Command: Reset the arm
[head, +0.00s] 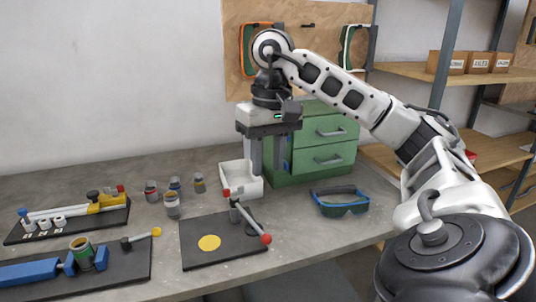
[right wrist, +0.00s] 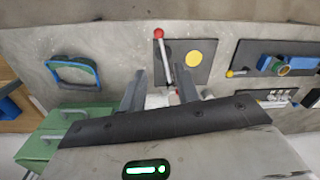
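My right arm comes in from the right in the head view, its forearm raised and its wrist bent so the gripper hangs down. My right gripper (head: 267,168) is above the table, in front of the green drawer unit (head: 312,145) and by a small white bin (head: 245,186). Its two fingers are apart with nothing held between them. In the right wrist view, the fingers of the right gripper (right wrist: 161,92) are also apart, and part of the white bin (right wrist: 157,101) shows beyond them. My left gripper is in neither view.
A black plate (head: 195,252) carries a yellow disc and red-knobbed lever (head: 250,222). Blue goggles (head: 341,203) lie to the right. Several small jars (head: 172,205) stand left of the bin. A blue clamp fixture (head: 35,271) and a yellow-ended rack (head: 105,203) are farther left.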

